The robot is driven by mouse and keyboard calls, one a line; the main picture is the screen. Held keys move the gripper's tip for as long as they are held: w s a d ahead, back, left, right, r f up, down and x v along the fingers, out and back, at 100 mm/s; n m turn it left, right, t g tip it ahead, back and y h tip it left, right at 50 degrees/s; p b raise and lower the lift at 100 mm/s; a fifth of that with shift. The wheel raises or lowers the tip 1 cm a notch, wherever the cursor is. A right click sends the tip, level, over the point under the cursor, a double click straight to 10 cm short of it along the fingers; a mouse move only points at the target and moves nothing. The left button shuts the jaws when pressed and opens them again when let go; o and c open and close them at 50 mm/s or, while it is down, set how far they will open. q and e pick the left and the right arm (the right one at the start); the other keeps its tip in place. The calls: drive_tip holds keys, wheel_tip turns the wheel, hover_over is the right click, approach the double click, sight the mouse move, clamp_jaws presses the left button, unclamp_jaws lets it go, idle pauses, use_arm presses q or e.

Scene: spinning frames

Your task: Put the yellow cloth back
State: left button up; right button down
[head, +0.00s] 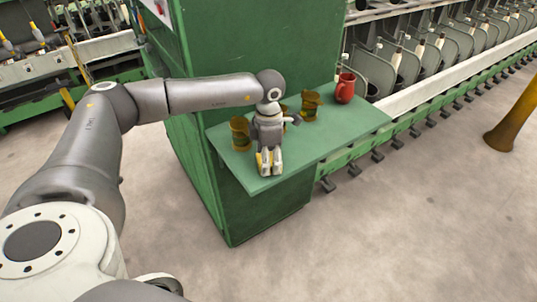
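My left arm reaches in from the left, and my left gripper (269,170) points down at the front part of the green shelf (328,139). A small yellow patch (261,160) shows at its fingertips. I cannot tell whether this is the yellow cloth or part of the gripper, nor whether the fingers are open or shut. No yellow cloth can be made out clearly elsewhere. My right gripper is not in view.
A brownish-yellow object (240,133) stands left of the gripper, and another (311,105) stands behind it to the right. A third is partly hidden behind the gripper. A red jug (345,88) stands at the back right. The shelf's right front is clear.

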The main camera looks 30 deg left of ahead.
use_arm(q)
drive_tip(key=shift+f, duration=0.25)
drive_tip(key=o, duration=0.9)
drive_tip(key=shift+r, duration=0.1)
